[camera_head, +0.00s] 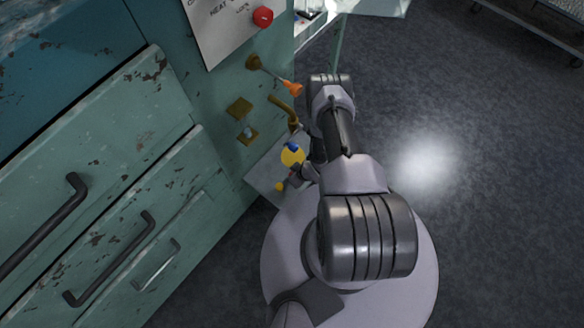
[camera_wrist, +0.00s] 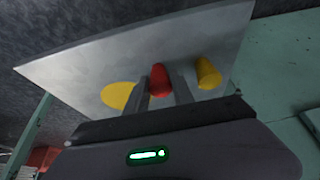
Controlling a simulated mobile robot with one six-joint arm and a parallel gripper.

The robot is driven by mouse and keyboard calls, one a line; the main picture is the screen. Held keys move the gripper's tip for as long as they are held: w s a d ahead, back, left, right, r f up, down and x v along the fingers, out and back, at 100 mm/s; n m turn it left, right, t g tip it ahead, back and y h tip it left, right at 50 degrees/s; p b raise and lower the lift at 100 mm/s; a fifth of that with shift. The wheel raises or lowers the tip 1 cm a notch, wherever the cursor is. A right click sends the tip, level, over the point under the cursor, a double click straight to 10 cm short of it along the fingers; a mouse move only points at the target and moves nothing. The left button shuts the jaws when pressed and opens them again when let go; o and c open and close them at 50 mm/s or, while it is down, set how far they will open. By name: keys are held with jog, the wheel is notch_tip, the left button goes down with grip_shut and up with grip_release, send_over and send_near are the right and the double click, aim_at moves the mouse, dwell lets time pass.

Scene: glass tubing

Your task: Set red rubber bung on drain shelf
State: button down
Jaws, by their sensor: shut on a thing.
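The red rubber bung (camera_wrist: 160,78) is between the two fingers of my gripper (camera_wrist: 162,90) in the wrist view. My gripper is shut on it. In the head view my gripper (camera_head: 297,177) is small and partly hidden by my arm, with a bit of red at its tip. The drain shelf appears as a pale grey plate (camera_wrist: 75,72) behind the fingers. It also shows in the head view (camera_head: 263,172) beside the green cabinet. Whether the bung touches the shelf I cannot tell.
A yellow disc (camera_wrist: 117,95) and a yellow bung (camera_wrist: 208,73) are on the shelf, on either side of the red bung. A small blue thing (camera_head: 292,146) is by the disc. Brass fittings (camera_head: 283,106) and an orange-tipped tap (camera_head: 291,88) project from the cabinet above the shelf.

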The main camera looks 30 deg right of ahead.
jog(key=shift+f, duration=0.15)
jog(key=c, duration=1.1)
grip_release()
jog(key=shift+r, duration=0.25)
jog(key=p+v, duration=0.5)
jog(key=v, duration=0.7)
jog(key=shift+d, duration=0.1)
